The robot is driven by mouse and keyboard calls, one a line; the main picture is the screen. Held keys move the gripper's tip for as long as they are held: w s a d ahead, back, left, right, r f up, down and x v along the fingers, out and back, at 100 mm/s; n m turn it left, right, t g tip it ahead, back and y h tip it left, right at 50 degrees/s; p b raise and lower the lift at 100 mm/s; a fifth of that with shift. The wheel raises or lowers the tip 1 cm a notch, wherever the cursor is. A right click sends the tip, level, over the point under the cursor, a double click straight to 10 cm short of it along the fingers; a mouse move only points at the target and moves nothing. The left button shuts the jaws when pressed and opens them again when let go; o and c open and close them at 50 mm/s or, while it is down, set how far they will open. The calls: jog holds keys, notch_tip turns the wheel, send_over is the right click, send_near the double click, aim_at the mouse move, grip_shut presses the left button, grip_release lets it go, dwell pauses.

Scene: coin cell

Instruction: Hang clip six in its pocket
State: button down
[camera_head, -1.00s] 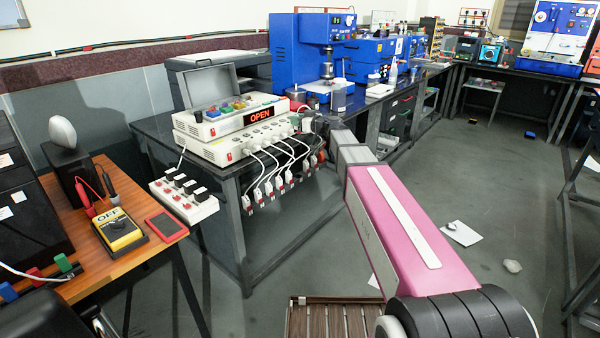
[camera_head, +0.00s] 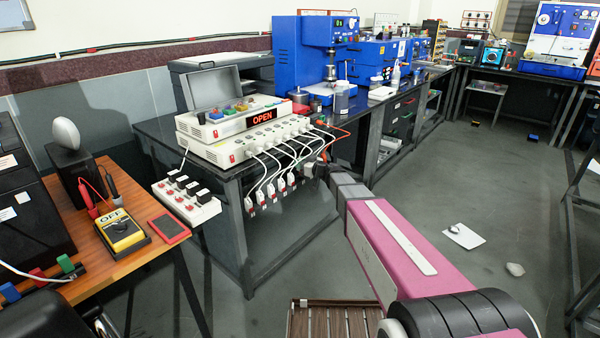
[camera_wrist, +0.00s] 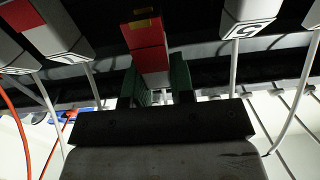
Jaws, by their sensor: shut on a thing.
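In the wrist view, my gripper (camera_wrist: 156,84) has green jaws shut on a red and white clip (camera_wrist: 148,48), with a small yellow mark at its upper end. The clip stands in front of a dark rail (camera_wrist: 200,66); I cannot tell whether it is seated in a pocket. A white clip with a black character (camera_wrist: 249,18) hangs to its right, and other white clips (camera_wrist: 62,30) hang to its left. In the head view, several clips on white cables (camera_head: 272,198) hang along the bench's front edge. My gripper (camera_head: 316,172) is at the right end of that row, its jaws too small to read.
A white instrument reading OPEN (camera_head: 262,115) stands on the bench above the clips. White cables run down from the sockets, and a red cable (camera_head: 338,130) loops at the right. A power strip (camera_head: 186,202) is at the left.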

jog(key=shift+f, duration=2.15)
jog(key=shift+f, duration=0.1)
jog(key=c, duration=1)
grip_release()
